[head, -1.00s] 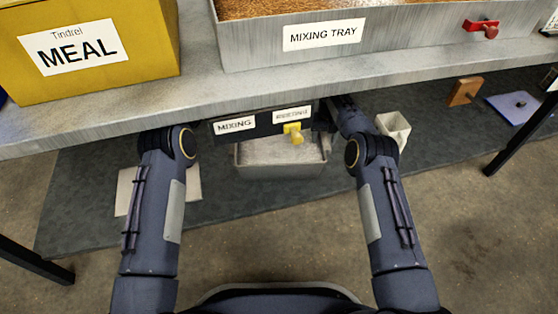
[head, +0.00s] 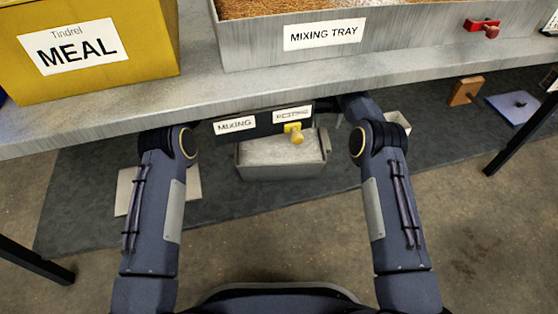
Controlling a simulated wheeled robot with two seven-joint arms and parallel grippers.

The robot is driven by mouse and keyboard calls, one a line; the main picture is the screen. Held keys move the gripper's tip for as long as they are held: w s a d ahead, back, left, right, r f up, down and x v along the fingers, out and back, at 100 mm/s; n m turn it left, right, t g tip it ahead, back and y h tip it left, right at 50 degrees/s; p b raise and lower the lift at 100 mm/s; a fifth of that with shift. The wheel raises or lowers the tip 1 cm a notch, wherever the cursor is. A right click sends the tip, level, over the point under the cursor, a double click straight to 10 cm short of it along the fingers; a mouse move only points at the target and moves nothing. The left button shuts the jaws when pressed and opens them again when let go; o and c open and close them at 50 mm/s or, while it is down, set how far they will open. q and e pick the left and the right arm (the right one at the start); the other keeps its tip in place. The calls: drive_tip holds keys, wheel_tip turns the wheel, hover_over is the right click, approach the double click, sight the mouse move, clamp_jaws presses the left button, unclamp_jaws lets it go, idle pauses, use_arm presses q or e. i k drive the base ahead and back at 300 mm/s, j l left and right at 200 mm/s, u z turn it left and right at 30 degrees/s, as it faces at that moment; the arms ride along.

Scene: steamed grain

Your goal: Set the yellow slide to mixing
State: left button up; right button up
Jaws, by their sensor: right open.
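The yellow slide (head: 294,132) is a small yellow knob on a dark panel (head: 262,124) under the table edge. It sits at the panel's right part, below a blurred white label (head: 292,114). The MIXING label (head: 235,125) is at the panel's left part, with no knob below it. My right gripper (head: 333,112) shows only as a small dark part at the panel's right end, right of the slide and apart from it. It is open and empty; the table edge and my arm hide most of it. My left gripper is hidden under the table.
A grey metal bin (head: 280,172) stands below the panel. The mixing tray (head: 385,30) and a yellow meal box (head: 150,65) stand on the table above. A white container (head: 399,120) is partly behind my right arm. The table edge overhangs the panel.

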sight(296, 138)
drive_tip(key=k, duration=1.15)
